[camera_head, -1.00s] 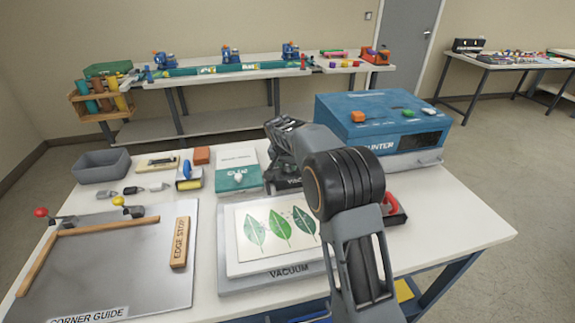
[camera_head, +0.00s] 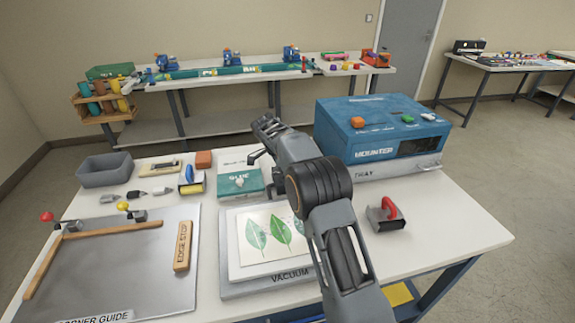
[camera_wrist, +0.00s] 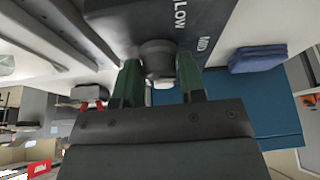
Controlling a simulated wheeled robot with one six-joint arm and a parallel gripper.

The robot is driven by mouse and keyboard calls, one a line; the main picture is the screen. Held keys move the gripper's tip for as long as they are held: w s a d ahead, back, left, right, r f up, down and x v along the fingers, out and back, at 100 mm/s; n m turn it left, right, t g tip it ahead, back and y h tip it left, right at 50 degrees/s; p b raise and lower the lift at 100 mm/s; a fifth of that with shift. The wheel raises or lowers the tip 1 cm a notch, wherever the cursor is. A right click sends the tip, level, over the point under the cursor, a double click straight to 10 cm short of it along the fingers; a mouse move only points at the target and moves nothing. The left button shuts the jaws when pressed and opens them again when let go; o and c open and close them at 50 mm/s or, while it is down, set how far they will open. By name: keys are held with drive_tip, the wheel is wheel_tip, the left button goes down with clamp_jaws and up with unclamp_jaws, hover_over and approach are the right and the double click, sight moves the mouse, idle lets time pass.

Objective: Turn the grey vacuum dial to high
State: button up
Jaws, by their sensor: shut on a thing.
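The grey vacuum dial (camera_wrist: 158,58) stands on a dark box (camera_wrist: 120,22) in the wrist view. The words LOW and MID are printed beside it; no HIGH mark can be read. My gripper (camera_wrist: 160,82) has its two green fingers shut on the dial, one on each side. A small pale spot shows at the dial's near end, but I cannot tell which setting the dial points to. In the head view my wrist reaches over the middle of the table, and my arm hides the dial.
The blue mounter (camera_head: 375,115) stands behind and right of my arm. The press plate marked VACUUM (camera_head: 265,287) with leaf prints lies in front, partly behind my arm. A green glue box (camera_head: 240,184) is left of my wrist. A red-handled tool (camera_head: 386,216) lies right.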

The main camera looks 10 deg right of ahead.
drive_tip(key=m+g+p, duration=0.1)
drive_tip(key=m+p, duration=0.1)
drive_tip(key=m, duration=0.1)
drive_tip(key=shift+r, duration=0.15)
drive_tip(key=shift+m+g+y+p, duration=0.3)
drive_tip(key=shift+m+g+p, duration=0.4)
drive_tip(key=shift+m+p, duration=0.75)
drive_tip(key=shift+f+m, duration=0.2)
drive_tip(key=shift+m, duration=0.25)
drive_tip(key=o, duration=0.9)
drive_tip(key=shift+w, duration=0.1)
drive_tip(key=shift+r, duration=0.15)
